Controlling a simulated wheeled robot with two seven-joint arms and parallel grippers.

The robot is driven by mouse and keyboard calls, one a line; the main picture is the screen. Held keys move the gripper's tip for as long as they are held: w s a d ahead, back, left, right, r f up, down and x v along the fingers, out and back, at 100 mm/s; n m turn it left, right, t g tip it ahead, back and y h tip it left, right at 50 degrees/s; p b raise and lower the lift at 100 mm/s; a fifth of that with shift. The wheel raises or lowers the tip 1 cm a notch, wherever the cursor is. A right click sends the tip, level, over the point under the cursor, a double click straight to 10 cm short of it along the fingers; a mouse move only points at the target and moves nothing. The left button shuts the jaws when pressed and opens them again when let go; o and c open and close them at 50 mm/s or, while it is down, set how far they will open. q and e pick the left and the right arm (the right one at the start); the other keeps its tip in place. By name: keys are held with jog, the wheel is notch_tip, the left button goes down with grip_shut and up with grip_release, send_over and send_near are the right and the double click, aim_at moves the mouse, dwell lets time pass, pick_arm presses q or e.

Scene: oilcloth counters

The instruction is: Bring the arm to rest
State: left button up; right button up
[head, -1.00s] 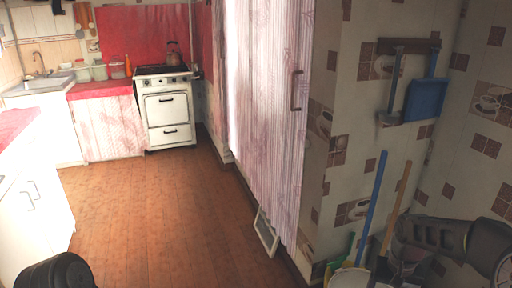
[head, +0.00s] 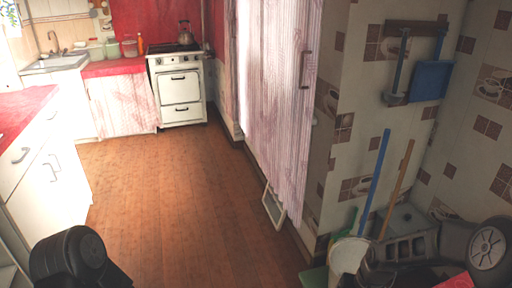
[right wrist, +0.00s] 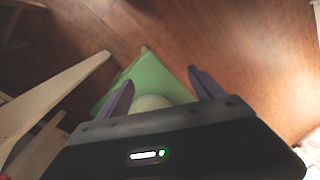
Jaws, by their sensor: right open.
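My right gripper (right wrist: 161,76) shows in the right wrist view, its two purple fingers spread apart with nothing held between them. It hangs above a green flat-topped thing (right wrist: 152,73), and a pale rounded thing (right wrist: 150,102) shows partly behind the gripper body. My right arm (head: 455,243) is at the lower right of the head view; its fingers cannot be made out there. Part of my left arm (head: 72,258) is at the lower left of the head view, and its gripper is out of view.
A white bucket (head: 348,256), a blue pole (head: 375,182) and a wooden pole (head: 397,190) stand by the tiled wall at right. A white stove (head: 180,88) stands far back. The wooden floor (head: 180,205) is clear.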

pick_arm(q)
notch_tip(320, 180, up, 5)
jog(key=p, duration=0.4)
jog(key=shift+f, duration=0.1)
pick_arm(e)
jog(key=s+a+f+y, duration=0.1)
jog(key=s+a+f, duration=0.3)
jog(key=s+a, duration=0.5)
jog(key=s+a+f+n+y, duration=0.1)
jog(key=s+a+f, duration=0.3)
jog(key=s+a, duration=0.6)
jog(key=shift+s, duration=0.15)
pick_arm(q)
jog(key=shift+c, duration=0.4)
pick_arm(e)
jog(key=shift+c, duration=0.5)
